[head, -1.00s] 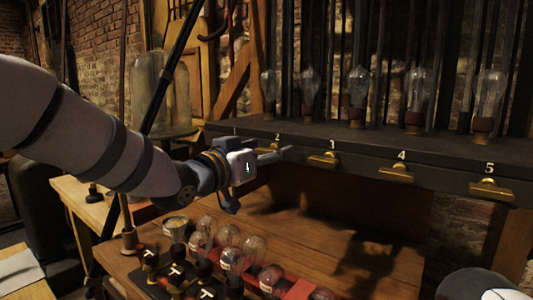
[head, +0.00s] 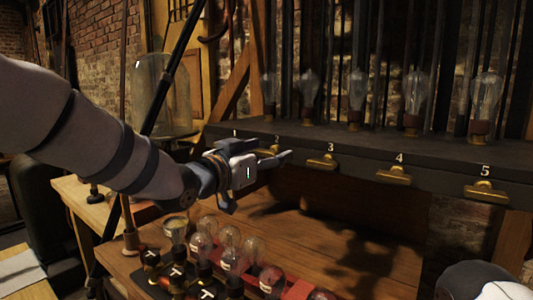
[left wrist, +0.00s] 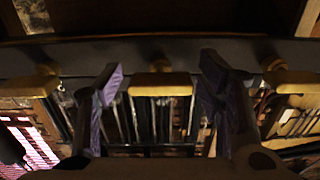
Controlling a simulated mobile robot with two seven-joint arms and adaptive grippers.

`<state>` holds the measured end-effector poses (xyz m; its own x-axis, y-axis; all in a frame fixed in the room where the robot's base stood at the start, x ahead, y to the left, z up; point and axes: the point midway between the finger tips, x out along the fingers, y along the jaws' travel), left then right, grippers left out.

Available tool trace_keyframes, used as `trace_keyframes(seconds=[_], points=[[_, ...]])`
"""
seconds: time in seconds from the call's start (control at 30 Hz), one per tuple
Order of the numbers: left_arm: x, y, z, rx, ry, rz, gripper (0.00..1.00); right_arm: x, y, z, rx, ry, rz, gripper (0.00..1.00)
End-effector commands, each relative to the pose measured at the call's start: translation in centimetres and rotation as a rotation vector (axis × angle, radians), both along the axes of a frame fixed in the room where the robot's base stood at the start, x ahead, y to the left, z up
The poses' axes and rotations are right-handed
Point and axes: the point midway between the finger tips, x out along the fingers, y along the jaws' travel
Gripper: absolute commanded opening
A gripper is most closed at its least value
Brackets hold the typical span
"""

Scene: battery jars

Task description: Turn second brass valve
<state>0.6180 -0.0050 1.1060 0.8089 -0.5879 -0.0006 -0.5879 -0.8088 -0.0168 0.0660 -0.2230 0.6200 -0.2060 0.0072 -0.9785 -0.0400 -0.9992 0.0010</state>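A row of brass valves runs along the front of the dark shelf, under white numbers. The second brass valve (head: 270,151) is partly hidden by my left gripper (head: 272,149). In the left wrist view a brass valve (left wrist: 160,83) sits between the two spread fingers of my left gripper (left wrist: 160,76), with a gap on each side. The left gripper is open and does not visibly touch it. Valve 3 (head: 323,162), valve 4 (head: 394,175) and valve 5 (head: 486,192) stand free to the right.
Below, several bulbs (head: 231,258) and black T-marked blocks stand on the wooden bench (head: 330,235). A glass dome (head: 163,95) stands behind my left arm.

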Motion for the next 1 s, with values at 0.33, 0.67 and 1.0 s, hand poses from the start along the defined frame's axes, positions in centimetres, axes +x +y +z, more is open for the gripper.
trace_keyframes(seconds=[0.33,0.67,1.0], points=[[-0.7,0.6,0.1,-0.001,0.001,0.001,0.63,0.0,0.0,0.0,0.0,0.0,0.0,0.0],[-7.6,5.5,0.1,-0.004,0.002,0.002,0.63,0.0,0.0,0.0,0.0,0.0,0.0,0.0],[-9.8,7.1,0.0,-0.001,0.001,0.0,0.63,0.0,0.0,0.0,0.0,0.0,0.0,0.0]])
